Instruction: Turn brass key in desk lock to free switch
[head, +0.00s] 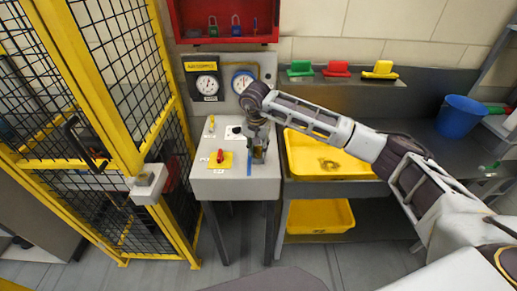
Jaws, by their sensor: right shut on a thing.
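The desk (222,187) is a small light-grey stand left of centre. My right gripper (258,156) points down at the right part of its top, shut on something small. This is most likely the brass key, but the fingers hide it and I cannot make out its angle or the lock. A red switch (220,157) on a yellow plate (226,167) lies left of the gripper, clear of it. My left gripper is out of view.
A yellow fence (120,175) stands close on the left. Gauges (206,84) hang behind the desk, below a red padlock cabinet (223,40). A yellow tray (330,162) and a blue bucket (459,117) are on the bench at right.

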